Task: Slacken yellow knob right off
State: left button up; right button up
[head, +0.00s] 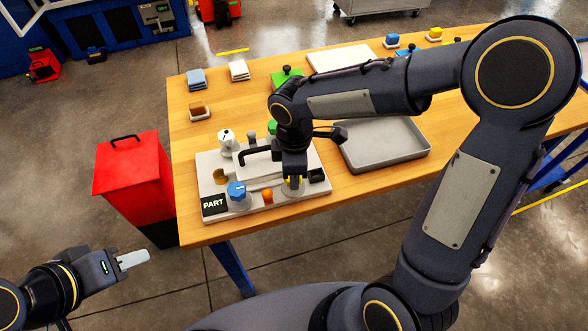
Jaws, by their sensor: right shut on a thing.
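The yellow knob (292,182) stands at the front right of the light fixture board (254,213), mostly covered by my right gripper. My right gripper (293,177) points down over it, with its fingers shut on the yellow knob.
A grey tray (383,167) lies right of the board. A red bin (126,163) stands on the floor left of the table. The table's front left corner (190,238) is bare.

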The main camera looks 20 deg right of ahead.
jog(key=o, duration=1)
notch_tip(320, 180, up, 8)
jog(key=shift+f, duration=0.1)
dwell(0.4)
jog(key=s+d+m+t+y, duration=0.2)
jog(key=s+d+m, duration=0.2)
jog(key=s+m, duration=0.4)
jog(key=s+d+m+t+y, duration=0.1)
jog(key=s+d+m+t, duration=0.2)
jog(key=s+m, duration=0.4)
jog(key=shift+s+d+r+m+t+y, duration=0.35)
jog(key=shift+d+r+m+y, duration=0.1)
jog(key=shift+d+m, duration=0.45)
